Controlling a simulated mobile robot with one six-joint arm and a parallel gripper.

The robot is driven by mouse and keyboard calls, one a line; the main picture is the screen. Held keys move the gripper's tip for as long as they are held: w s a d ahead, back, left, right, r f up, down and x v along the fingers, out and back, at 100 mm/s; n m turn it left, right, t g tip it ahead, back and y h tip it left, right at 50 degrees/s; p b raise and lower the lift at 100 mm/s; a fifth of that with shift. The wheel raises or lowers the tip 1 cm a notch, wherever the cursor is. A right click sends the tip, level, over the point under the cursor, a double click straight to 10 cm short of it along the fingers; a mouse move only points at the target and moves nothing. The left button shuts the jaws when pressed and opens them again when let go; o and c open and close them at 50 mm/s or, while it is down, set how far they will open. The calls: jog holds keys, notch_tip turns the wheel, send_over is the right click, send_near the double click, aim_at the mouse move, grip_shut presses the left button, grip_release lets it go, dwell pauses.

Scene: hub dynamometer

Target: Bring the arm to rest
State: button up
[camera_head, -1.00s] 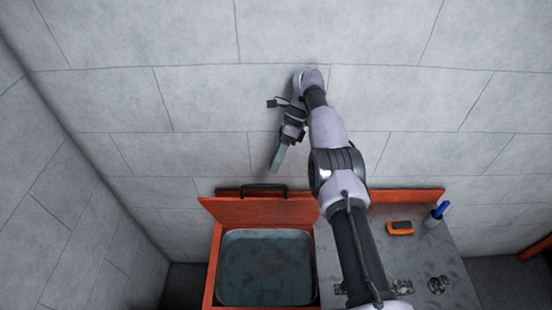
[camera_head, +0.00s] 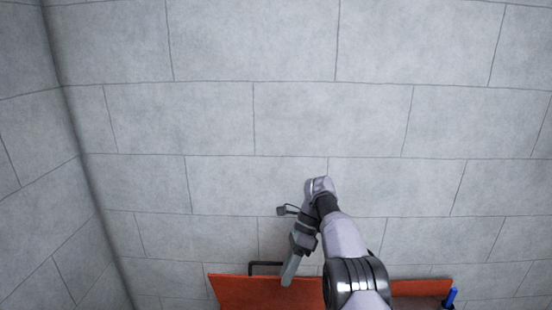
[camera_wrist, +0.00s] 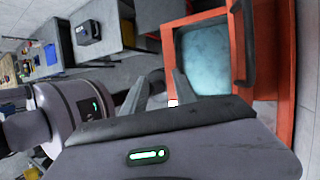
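My arm reaches up from the bottom of the head view and bends over at the top. My gripper (camera_head: 289,271) hangs down and left from the wrist, its fingers in front of the open orange lid (camera_head: 245,290). Whether they touch the lid cannot be told there. In the wrist view my gripper (camera_wrist: 161,80) shows two grey fingers spread apart with nothing held between them. The orange bin (camera_wrist: 283,115) with a pale basin (camera_wrist: 207,58) inside lies beyond the fingers to the right.
A black handle (camera_head: 265,264) is on the lid's top edge. A blue-handled item (camera_head: 450,296) stands at the lower right. A block wall (camera_head: 290,115) fills most of the head view. The wrist view shows a grey bench (camera_wrist: 97,32) bearing a dark box (camera_wrist: 88,31).

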jog(key=s+d+f+n+t+b, duration=0.1)
jog(key=s+d+n+t+b, duration=0.2)
jog(key=b, duration=0.5)
jog(key=s+f+n+h+b, duration=0.1)
jog(key=s+n+b, duration=0.1)
jog(key=s+b, duration=0.4)
jog(key=s+d+f+n+t+b, duration=0.1)
jog(key=s+d+n+t+b, duration=0.15)
jog(key=b, duration=0.65)
jog(key=s+d+f+n+t+h+b, duration=0.1)
jog(key=s+f+n+t+b, duration=0.3)
jog(key=s+f+b, duration=1)
jog(key=s+f+n, duration=0.2)
jog(key=s+f, duration=0.3)
jog(key=s, duration=0.1)
jog(key=shift+s+d+t, duration=0.2)
jog(key=shift+d+t, duration=0.05)
jog(key=shift+t, duration=0.1)
jog(key=shift+f+b, duration=0.1)
jog(key=shift+b, duration=0.2)
